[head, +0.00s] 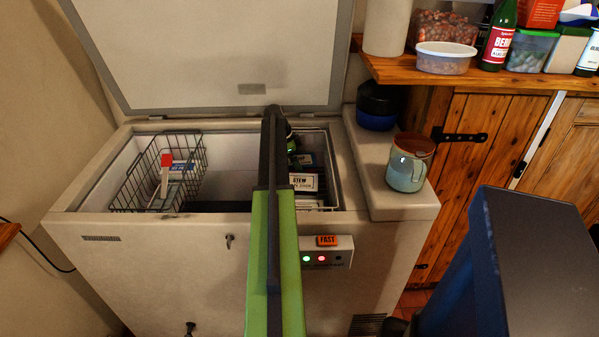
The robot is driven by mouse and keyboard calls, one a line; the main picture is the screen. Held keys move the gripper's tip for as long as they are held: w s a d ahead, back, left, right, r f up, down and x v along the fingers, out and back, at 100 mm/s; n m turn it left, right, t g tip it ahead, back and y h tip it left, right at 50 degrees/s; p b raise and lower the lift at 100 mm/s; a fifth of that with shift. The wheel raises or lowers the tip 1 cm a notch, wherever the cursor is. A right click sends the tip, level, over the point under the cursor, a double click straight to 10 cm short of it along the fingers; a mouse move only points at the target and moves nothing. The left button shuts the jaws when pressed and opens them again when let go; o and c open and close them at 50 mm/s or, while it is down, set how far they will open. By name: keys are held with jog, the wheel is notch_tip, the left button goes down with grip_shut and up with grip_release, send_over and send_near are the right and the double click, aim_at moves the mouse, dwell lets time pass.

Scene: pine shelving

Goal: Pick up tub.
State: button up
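A tub with a white label reading STEW (304,182) sits inside the open chest freezer (150,228), on the right side. A green-edged item (301,160) lies just behind it; I cannot tell whether it is another tub. My arm reaches over the freezer's front edge, left of the STEW tub in the picture. My gripper (292,143) is mostly hidden behind my arm, with only a small dark part showing near the green-edged item. Its fingers and anything between them cannot be made out. A lidded clear tub (445,58) stands on the wooden counter.
A wire basket (158,175) with packets hangs in the freezer's left side. The raised lid (215,50) stands behind. The freezer's middle floor looks bare.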

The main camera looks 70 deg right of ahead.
jog(key=shift+r, duration=0.15)
jog(key=c, duration=1.7)
jog(key=shift+c, duration=0.2)
notch_tip(320, 180, up, 18)
jog(key=p, duration=1.8)
jog(key=s+a+r+p, duration=0.6)
jog(key=s+a, duration=0.4)
jog(key=s+a+r+p, duration=0.6)
jog(key=s+a, duration=0.4)
jog(key=shift+a+n, duration=0.25)
jog(key=shift+n, duration=0.15)
